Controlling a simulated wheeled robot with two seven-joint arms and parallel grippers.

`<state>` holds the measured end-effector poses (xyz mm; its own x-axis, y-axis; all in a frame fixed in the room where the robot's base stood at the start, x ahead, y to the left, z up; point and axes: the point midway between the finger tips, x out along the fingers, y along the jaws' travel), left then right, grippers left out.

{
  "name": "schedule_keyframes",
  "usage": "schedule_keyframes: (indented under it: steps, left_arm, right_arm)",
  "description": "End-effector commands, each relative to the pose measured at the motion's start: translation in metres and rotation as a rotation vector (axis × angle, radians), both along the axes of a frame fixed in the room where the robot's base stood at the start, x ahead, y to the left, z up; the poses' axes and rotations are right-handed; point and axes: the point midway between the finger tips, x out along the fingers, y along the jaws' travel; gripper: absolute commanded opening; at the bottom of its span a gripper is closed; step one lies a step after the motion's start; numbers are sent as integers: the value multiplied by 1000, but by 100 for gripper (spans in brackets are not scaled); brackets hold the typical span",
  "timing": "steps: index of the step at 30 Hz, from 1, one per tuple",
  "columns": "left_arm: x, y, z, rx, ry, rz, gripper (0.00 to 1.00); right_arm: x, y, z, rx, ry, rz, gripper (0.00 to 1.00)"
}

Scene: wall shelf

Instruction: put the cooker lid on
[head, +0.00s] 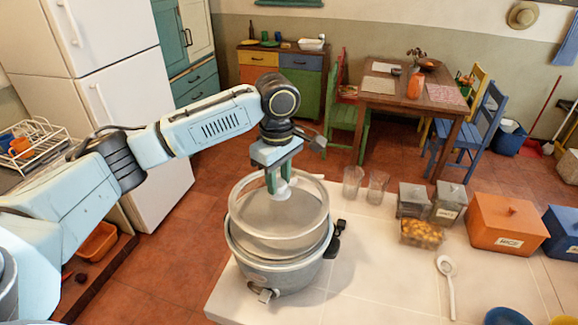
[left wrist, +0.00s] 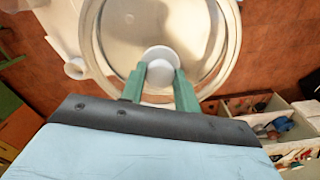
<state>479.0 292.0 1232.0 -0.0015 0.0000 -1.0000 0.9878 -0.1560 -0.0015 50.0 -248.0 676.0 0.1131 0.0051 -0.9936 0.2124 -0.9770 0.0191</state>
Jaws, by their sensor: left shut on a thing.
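The cooker (head: 278,274) is a grey round pot standing on the pale counter, with a dark handle at its right and a small latch at its front. The round clear lid (head: 300,218) is over the cooker's mouth. Its rim looks a little higher than the cooker's rim and set slightly back; I cannot tell whether they touch. My left gripper (head: 278,184) points down, its green fingers shut on the lid's white knob. In the left wrist view the knob (left wrist: 159,58) sits between the fingertips (left wrist: 160,84), with the lid (left wrist: 120,38) beyond. My right gripper is not in view.
Right of the cooker on the counter (head: 385,285) are two glasses (head: 364,186), grey canisters (head: 446,205), a clear box of yellow items (head: 421,234), an orange bin (head: 505,224) and a white ladle (head: 448,282). The counter just right of the cooker is clear.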

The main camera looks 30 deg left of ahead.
Motion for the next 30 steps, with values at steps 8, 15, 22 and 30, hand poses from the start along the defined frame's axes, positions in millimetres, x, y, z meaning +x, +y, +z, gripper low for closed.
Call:
schedule_keyframes:
  steps: [8, 15, 22, 30]
  left_arm:
    - [0, 0, -16, 1, 1, 1, 0]
    - [0, 1, -34, 1, 0, 1, 0]
    - [0, 0, -45, -1, -1, 0, 0]
    - [0, 0, -48, 1, -1, 0, 0]
  right_arm:
    - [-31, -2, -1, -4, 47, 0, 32]
    - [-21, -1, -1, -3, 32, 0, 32]
    - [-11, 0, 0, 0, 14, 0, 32]
    - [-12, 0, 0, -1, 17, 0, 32]
